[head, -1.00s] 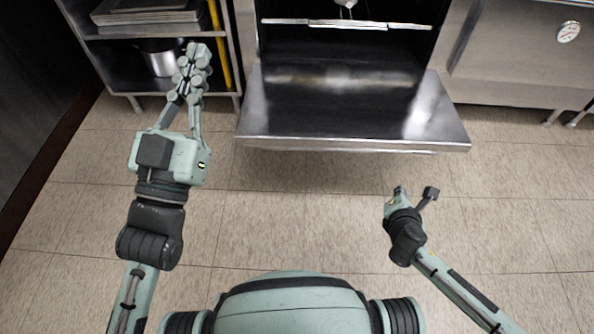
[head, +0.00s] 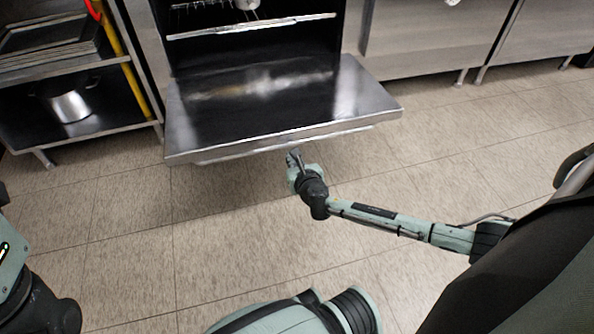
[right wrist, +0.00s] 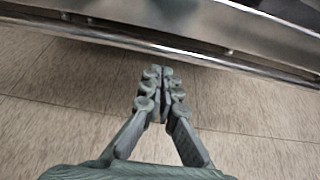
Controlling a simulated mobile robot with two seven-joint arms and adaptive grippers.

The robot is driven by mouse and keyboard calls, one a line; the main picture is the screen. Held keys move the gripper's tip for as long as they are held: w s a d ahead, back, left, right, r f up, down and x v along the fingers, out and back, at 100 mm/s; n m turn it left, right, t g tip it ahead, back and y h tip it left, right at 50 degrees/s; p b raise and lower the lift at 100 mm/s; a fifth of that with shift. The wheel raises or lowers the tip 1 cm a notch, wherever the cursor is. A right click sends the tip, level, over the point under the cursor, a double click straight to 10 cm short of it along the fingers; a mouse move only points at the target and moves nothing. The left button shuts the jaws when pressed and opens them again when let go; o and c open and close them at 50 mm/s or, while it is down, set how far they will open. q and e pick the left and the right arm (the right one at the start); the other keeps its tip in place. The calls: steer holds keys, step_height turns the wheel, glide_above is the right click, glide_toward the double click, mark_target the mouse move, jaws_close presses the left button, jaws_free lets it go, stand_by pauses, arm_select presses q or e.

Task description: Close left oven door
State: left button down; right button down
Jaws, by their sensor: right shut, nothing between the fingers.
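The oven door (head: 270,105) is folded down flat, open, in front of the dark oven cavity (head: 255,45). A handle bar (head: 285,144) runs along its front edge; it also crosses the top of the right wrist view (right wrist: 180,50). My right gripper (head: 292,157) is just below and in front of this edge, near its middle. In the right wrist view its fingers (right wrist: 160,78) are together and empty, pointing towards the bar with a small gap in the picture. Only part of my left gripper (head: 12,262) shows at the left edge; its fingertips are cut off.
A shelf rack (head: 75,130) with trays and a steel pot (head: 70,105) stands left of the oven. Steel cabinets (head: 430,40) stand to the right. The tiled floor (head: 220,235) in front of the door is clear.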

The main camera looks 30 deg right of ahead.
steer(key=shift+r, duration=2.05)
steer(key=shift+r+p, duration=0.15)
steer(key=shift+p, duration=0.2)
